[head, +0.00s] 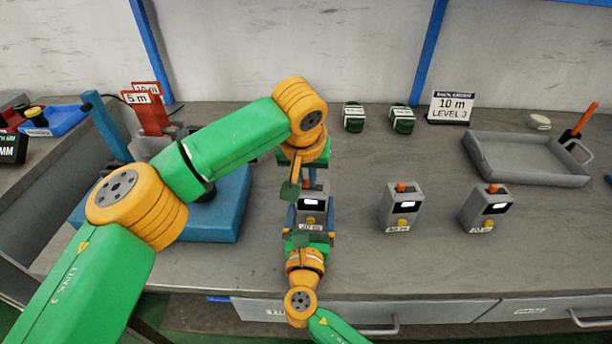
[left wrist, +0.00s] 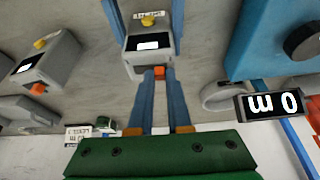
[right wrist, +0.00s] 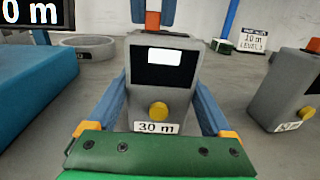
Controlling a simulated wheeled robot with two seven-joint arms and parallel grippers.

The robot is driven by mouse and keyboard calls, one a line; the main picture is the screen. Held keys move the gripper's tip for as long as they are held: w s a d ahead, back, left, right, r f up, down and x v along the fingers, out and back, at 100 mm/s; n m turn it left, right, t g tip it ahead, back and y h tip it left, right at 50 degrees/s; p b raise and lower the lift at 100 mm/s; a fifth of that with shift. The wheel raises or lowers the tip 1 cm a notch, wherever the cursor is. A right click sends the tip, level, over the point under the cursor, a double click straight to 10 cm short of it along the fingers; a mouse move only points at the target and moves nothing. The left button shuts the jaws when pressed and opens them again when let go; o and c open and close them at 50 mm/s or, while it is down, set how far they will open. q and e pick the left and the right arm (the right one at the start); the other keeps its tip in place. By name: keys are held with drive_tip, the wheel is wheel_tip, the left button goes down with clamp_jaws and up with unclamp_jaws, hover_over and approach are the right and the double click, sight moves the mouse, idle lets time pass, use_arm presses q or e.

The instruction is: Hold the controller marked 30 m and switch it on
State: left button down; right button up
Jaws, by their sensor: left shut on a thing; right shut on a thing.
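The grey controller marked 30 m (head: 311,203) stands upright near the front of the bench, with its label and yellow button (right wrist: 158,109) legible in the right wrist view. My right gripper (right wrist: 160,115) is shut on the controller's body, one blue finger on each side. My left gripper (left wrist: 160,75) comes from the far side and is shut on the orange knob (right wrist: 153,21) on top. In the head view the knob is mostly hidden by my left arm.
Two similar controllers (head: 400,207) (head: 485,208) stand to the right. A grey tray (head: 520,178) lies behind them, beside a 10 m LEVEL 3 sign (head: 450,107). Two small dark green items (head: 354,117) (head: 402,119) sit at the back. A blue-based machine (head: 228,222) is close on the left.

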use_arm(q)
drive_tip(key=shift+s+d, duration=0.1)
drive_tip(key=shift+d, duration=1.3)
drive_tip(key=c, duration=0.8)
unclamp_jaws()
drive_tip(key=shift+c, duration=0.2)
drive_tip(key=shift+a, duration=0.1)
drive_tip(key=v, duration=1.2)
